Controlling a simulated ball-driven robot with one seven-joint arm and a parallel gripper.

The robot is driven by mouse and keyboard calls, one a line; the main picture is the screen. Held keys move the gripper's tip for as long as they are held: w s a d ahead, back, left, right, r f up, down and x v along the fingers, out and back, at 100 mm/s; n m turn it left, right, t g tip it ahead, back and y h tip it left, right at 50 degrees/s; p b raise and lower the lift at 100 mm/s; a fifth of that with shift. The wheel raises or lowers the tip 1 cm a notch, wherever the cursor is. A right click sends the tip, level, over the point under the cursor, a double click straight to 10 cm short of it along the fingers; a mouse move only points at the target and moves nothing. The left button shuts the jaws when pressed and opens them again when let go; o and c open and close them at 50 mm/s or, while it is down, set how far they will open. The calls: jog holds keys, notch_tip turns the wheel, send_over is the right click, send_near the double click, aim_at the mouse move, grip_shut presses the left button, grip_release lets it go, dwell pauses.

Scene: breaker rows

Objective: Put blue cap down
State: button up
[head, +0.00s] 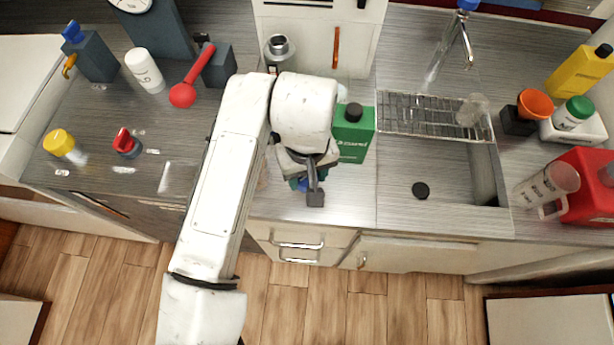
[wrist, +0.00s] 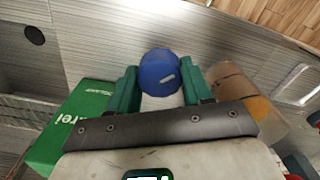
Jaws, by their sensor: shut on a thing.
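The blue cap (wrist: 158,70) is round with a small pale mark, and sits between the two green fingers of my gripper (wrist: 160,86) in the wrist view. A white part shows just below it, mostly hidden behind the gripper body. My gripper is shut on the blue cap. In the head view my gripper (head: 304,183) is over the front of the counter, left of the green carton (head: 353,131). Only a sliver of blue shows there, with my arm covering most of it. I cannot tell whether the cap touches the counter.
The carton stands close beside my gripper. A clear cylinder with orange contents (wrist: 246,100) is on the other side in the wrist view. The sink with a dish rack (head: 425,113) lies to the right. A yellow-capped container (head: 64,145) stands far left.

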aim_at(307, 182)
jog(key=shift+f+p, duration=0.35)
jog(key=shift+f, duration=1.2)
jog(key=shift+f, duration=0.1)
jog(key=o, duration=1)
jog(key=shift+c, duration=0.2)
notch_tip(307, 182, up, 12)
jog(key=shift+r+b, duration=0.15)
jog(key=shift+b, duration=0.55)
